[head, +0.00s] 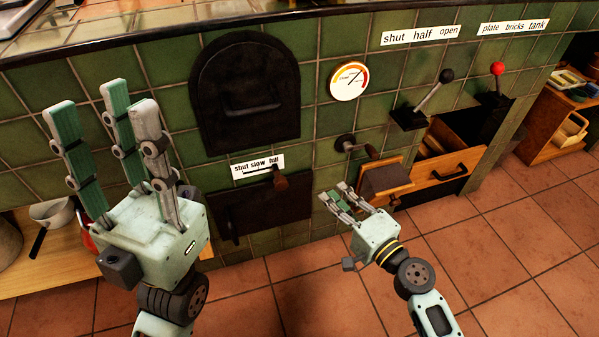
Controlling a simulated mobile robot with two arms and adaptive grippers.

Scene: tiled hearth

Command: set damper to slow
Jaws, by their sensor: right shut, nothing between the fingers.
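The "shut slow full" label plate (257,166) is on the green tiled front, between the upper black door and the lower dark door. A damper handle with a brown knob (280,181) sits at the plate's right part, by the word "full". My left gripper (103,103) is open and empty, raised at the left, well apart from the handle. My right gripper (335,194) is shut and empty, to the right of and a little below the knob, not touching it. Nothing hides the knob.
A gauge (348,81) and a crank (357,147) are right of the black door (248,88). A black-knobbed lever (446,76) and a red-knobbed lever (497,69) stand further right. An open wooden drawer (436,178) juts out near my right gripper. A pan (52,212) is at left.

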